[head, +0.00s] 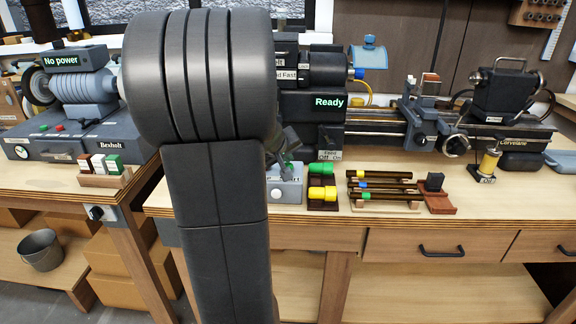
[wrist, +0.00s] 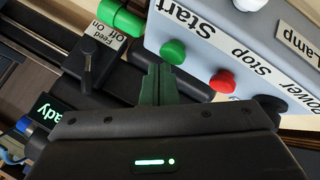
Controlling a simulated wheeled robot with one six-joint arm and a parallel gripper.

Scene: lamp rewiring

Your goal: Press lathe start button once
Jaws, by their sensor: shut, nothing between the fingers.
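The green start button (wrist: 172,51) sits on a pale grey control box (wrist: 195,20), beside the word Start. The red stop button (wrist: 222,81) is to its right, beside Stop. My gripper (wrist: 160,72) is shut and empty, its dark green fingertips right at the start button's lower left edge; I cannot tell whether they touch it. In the head view the control box (head: 286,190) stands on the bench front, partly hidden by my arm. The lathe (head: 395,125) lies behind it, with a display (head: 328,102) reading Ready.
The Feed lever (wrist: 92,62) and a green cylinder (wrist: 121,18) are close left of my fingers. Yellow and green pieces (head: 322,192) and several rods (head: 385,185) lie right of the box. A machine (head: 85,100) reading No power stands at left.

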